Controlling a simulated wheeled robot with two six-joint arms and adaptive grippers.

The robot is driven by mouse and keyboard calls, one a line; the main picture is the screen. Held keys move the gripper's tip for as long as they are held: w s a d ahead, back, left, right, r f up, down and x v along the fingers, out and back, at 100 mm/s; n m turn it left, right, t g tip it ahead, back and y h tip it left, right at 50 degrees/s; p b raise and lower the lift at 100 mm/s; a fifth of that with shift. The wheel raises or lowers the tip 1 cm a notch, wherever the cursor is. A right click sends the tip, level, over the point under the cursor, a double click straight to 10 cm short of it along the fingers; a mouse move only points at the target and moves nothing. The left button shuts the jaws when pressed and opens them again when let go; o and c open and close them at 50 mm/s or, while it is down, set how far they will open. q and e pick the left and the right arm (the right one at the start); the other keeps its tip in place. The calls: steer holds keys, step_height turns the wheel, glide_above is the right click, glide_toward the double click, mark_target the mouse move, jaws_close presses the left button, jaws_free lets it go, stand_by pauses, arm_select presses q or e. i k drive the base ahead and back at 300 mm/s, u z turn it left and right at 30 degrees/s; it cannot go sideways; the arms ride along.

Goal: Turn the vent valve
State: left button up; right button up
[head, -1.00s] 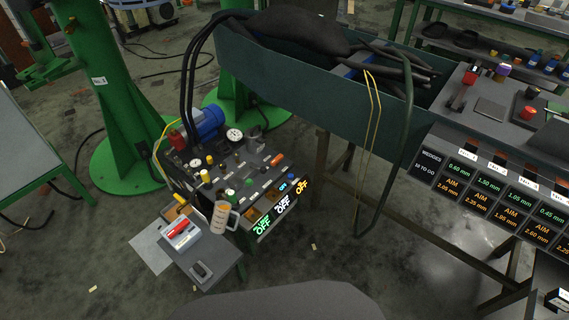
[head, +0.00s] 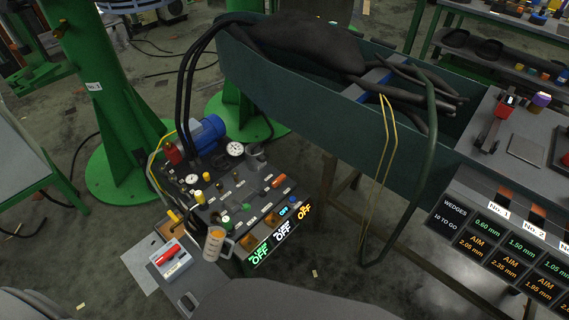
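A dark control console (head: 216,183) stands on the floor left of the middle in the head view. Its sloped top carries several small valves and knobs, including a yellow knob (head: 199,196), a green knob (head: 225,219) and an orange-red handle (head: 278,181). The labels are too small to read, so I cannot tell which is the vent valve. A white-faced round gauge (head: 235,149) sits at the console's back. Lit displays on the front read OFF in green, white and amber. Neither of my grippers shows in the head view.
A measuring jug (head: 215,244) and a white tray (head: 171,258) with a red item stand beside the console's front left. A green pillar (head: 95,90) stands left.

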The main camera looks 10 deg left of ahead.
mark_target(277, 183)
steer(key=i, duration=1.35)
steer(key=z, duration=0.4)
